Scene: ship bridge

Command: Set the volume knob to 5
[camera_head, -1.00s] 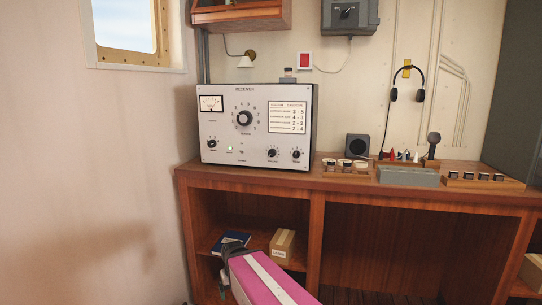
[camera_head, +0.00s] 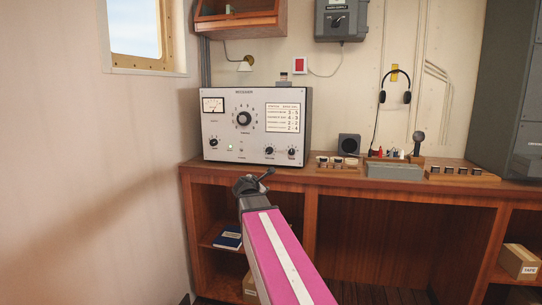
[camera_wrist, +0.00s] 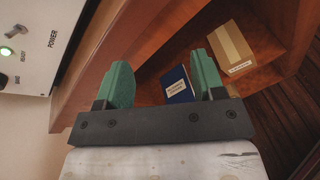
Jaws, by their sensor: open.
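The grey-white receiver (camera_head: 255,100) stands on the wooden desk at the left in the head view. It has a large dial knob (camera_head: 244,118) in the middle and two small dark knobs at the lower right, a left one (camera_head: 269,150) and a right one (camera_head: 291,152). Their labels are too small to read surely, so I cannot tell which is the volume knob or its setting. My gripper (camera_head: 258,181) is open and empty, in front of and below the receiver, touching nothing visible. In the wrist view its green fingers (camera_wrist: 160,78) are apart, with the receiver's POWER corner (camera_wrist: 35,45) at upper left.
The desk edge (camera_head: 350,182) runs below the receiver. A blue book (camera_head: 228,238) and a box (camera_wrist: 240,50) lie on the shelf below. A speaker (camera_head: 349,145), trays and a microphone (camera_head: 418,142) stand to the right. The left wall (camera_head: 90,180) is close.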

